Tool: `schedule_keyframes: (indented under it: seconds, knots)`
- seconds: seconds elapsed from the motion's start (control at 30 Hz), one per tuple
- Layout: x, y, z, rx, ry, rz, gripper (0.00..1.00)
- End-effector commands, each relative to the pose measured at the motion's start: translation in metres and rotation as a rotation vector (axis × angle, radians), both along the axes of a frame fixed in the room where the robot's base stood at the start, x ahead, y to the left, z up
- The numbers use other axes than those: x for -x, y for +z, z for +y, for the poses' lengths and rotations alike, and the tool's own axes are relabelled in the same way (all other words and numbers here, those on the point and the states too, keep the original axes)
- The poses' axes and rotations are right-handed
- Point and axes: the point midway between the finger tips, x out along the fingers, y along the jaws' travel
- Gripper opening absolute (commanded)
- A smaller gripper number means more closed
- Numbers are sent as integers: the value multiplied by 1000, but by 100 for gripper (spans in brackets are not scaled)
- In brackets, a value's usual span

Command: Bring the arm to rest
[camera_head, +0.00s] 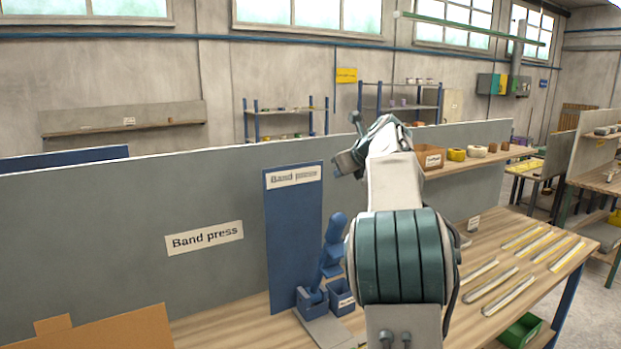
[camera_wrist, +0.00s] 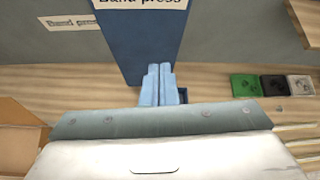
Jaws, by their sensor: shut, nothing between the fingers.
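My arm (camera_head: 400,255) rises over the front of the bench in the head view, bent at the elbow, with its far end raised near the grey partition. My gripper (camera_wrist: 159,74) shows in the wrist view as two light-blue fingers side by side, closed with nothing between them. They overlap the lower part of the blue band press panel (camera_wrist: 138,40) in that view. I cannot tell the gap between them. In the head view the fingers are not clearly seen.
The blue press (camera_head: 333,245) and small blue bins (camera_head: 341,297) stand on the wooden bench left of my arm. Several strips (camera_head: 508,294) lie to the right. A cardboard box (camera_head: 110,332) is at lower left. A grey partition (camera_head: 100,220) runs behind; a shelf (camera_head: 480,160) holds small items.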

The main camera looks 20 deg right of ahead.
Motion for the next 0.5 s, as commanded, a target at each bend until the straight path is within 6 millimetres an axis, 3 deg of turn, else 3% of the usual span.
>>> schedule_keyframes:
  seconds: [0.17, 0.27, 0.5]
  knots:
    - [10, -4, 4, 39, 34, 4, 0]
    - [31, -14, 14, 138, 122, 16, 0]
    - [119, -64, 63, 536, 534, 51, 0]
